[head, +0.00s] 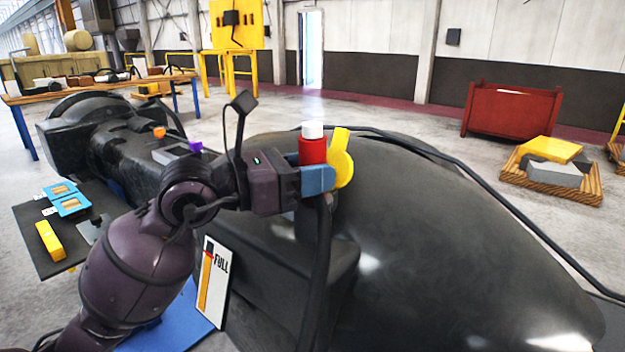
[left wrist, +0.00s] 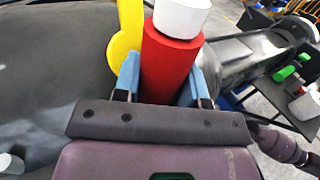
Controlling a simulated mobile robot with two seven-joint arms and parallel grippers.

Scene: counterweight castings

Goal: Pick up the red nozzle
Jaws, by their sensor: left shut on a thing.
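The red nozzle (head: 312,150) stands upright with a white tip (head: 313,130) on top. My left gripper (head: 318,180) is shut on it, its blue fingers on either side of the red body. In the left wrist view the nozzle (left wrist: 169,66) sits between the two blue fingers of the gripper (left wrist: 160,88). The nozzle's lower end is hidden behind the fingers, so I cannot tell whether it rests on anything. My right gripper is not in view.
A yellow round flap (head: 342,165) is close beside the nozzle. A large dark rounded casting (head: 450,230) fills the right, with a black hose over it. A "FULL" gauge sign (head: 213,285) stands below my arm. A side tray (head: 30,225) holds small parts.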

